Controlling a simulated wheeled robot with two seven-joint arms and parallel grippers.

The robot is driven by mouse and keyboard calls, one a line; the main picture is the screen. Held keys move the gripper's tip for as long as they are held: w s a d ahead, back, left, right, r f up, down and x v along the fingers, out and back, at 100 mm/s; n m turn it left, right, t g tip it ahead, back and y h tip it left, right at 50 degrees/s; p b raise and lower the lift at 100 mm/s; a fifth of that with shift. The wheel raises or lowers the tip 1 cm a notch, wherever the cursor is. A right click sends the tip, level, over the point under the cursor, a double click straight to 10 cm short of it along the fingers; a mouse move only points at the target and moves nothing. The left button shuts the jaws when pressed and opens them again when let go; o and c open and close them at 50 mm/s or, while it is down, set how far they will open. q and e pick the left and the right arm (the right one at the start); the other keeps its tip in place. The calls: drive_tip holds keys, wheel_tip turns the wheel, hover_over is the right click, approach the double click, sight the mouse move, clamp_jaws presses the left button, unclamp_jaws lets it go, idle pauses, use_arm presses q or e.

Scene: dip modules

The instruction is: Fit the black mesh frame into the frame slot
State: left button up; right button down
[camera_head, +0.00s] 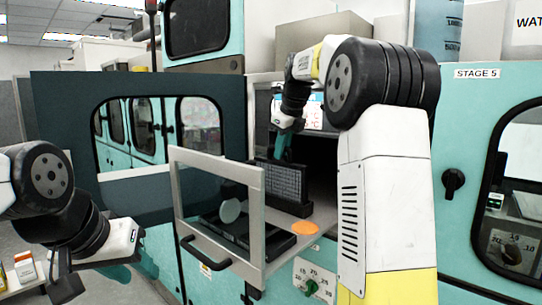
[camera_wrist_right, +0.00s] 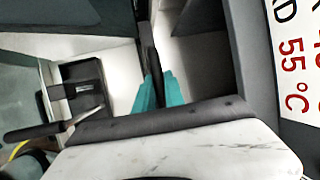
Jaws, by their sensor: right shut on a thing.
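The black mesh frame (camera_head: 281,183) stands roughly upright inside the opened compartment in the head view. My right gripper (camera_head: 284,147) is shut on its top edge. In the right wrist view, the teal fingertips (camera_wrist_right: 156,93) close on a thin dark edge (camera_wrist_right: 150,45). A black holder (camera_head: 243,232) lies on the compartment floor behind the clear door pane; I cannot make out which part is the frame slot. Whether the frame's lower edge touches or sits in a slot cannot be told. My left gripper (camera_head: 145,266) is low at the left, away from the frame; its opening is unclear.
The grey-framed clear front (camera_head: 217,174) with a dark handle (camera_head: 205,256) stands before the compartment. The compartment walls are close around my right gripper.

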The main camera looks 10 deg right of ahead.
drive_tip(key=shift+f, duration=0.85)
drive_tip(key=c, duration=1.4)
unclamp_jaws()
drive_tip(key=shift+f, duration=0.1)
drive_tip(key=v, duration=1.1)
drive_tip(key=s+a+f+n, duration=0.3)
drive_tip(key=s+f+n, duration=0.7)
drive_tip(key=s+n, duration=0.4)
drive_tip(key=s+a+f+n+t+y, duration=0.1)
drive_tip(key=s+a+f+n, duration=0.2)
drive_tip(key=s+f+n, duration=0.7)
drive_tip(key=s+n, duration=0.4)
drive_tip(key=shift+s+f+n, duration=0.3)
drive_tip(key=shift+s+f, duration=0.05)
